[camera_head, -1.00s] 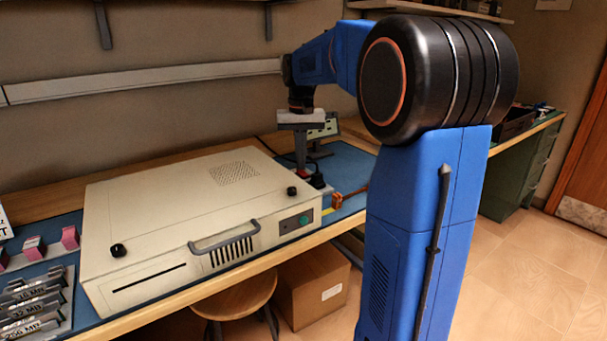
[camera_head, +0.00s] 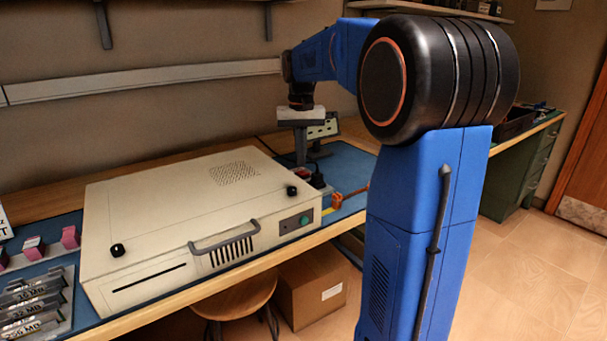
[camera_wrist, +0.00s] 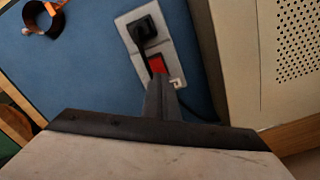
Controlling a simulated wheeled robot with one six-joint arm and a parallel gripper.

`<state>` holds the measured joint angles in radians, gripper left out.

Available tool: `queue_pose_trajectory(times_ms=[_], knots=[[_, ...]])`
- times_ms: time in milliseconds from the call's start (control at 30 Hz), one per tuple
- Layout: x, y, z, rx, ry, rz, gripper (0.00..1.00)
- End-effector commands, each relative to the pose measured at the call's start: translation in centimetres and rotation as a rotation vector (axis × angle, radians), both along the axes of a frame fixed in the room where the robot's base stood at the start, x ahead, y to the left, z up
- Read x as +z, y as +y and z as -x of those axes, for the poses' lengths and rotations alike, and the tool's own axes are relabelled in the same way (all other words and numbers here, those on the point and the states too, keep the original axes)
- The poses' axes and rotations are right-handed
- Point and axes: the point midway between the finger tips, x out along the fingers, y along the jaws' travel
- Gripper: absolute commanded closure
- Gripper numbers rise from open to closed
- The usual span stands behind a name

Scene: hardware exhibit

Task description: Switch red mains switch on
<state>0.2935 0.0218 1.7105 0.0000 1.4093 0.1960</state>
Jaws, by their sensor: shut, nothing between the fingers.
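The red mains switch (camera_wrist: 158,64) sits on a pale socket plate (camera_wrist: 131,20) on the blue mat, below a black plug in the wrist view. My gripper (camera_wrist: 158,82) is shut and empty, its fingertips at the lower end of the red switch. I cannot tell whether they touch it. In the head view my gripper (camera_head: 301,163) points down behind the right rear of the beige case, and a little red shows beside its tip. Which way the switch is tipped is not clear.
The beige case (camera_head: 165,205) stands close beside my gripper. A black plug (camera_wrist: 143,30) with its cable is next to the switch. An orange-and-black item (camera_wrist: 42,17) lies on the blue mat (camera_wrist: 85,65), which is otherwise clear there.

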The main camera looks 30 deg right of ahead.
Motion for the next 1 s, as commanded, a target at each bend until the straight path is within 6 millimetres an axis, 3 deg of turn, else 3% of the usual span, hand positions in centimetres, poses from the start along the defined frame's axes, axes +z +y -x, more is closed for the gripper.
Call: queue_pose_trajectory(times_ms=[700,1000], knots=[[4.6,0.0,0.0,0.000,-0.001,0.000,1.00],[5.3,0.0,0.0,0.000,0.000,0.000,1.00]])
